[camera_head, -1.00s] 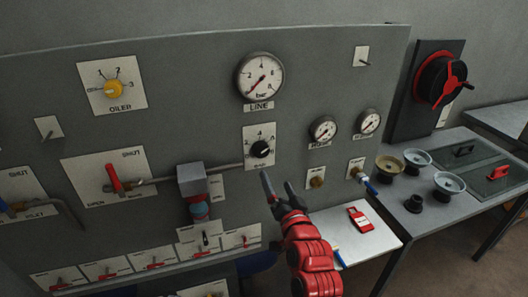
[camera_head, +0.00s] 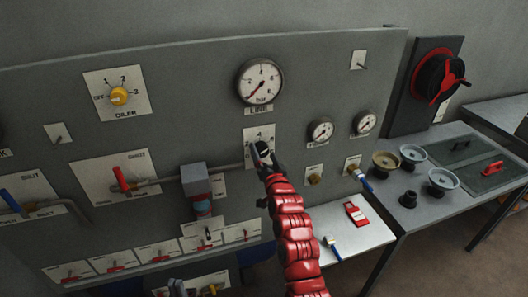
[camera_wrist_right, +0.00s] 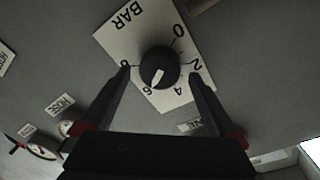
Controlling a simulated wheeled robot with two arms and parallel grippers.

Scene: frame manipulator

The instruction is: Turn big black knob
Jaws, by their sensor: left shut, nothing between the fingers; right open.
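The black knob (camera_wrist_right: 158,68) has a white pointer and sits on a white plate marked BAR on the grey panel. Its pointer is toward the 6 in the right wrist view. In the head view the knob (camera_head: 267,146) is mostly hidden by my right gripper (camera_head: 262,158). My right gripper (camera_wrist_right: 160,72) is open, with one fingertip on each side of the knob; contact cannot be told.
The LINE gauge (camera_head: 260,82) is above the knob, with two smaller gauges (camera_head: 320,131) to the right. A red-handled lever (camera_head: 122,180) and a pipe with a grey block (camera_head: 195,180) are left. A side table (camera_head: 440,215) stands at right.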

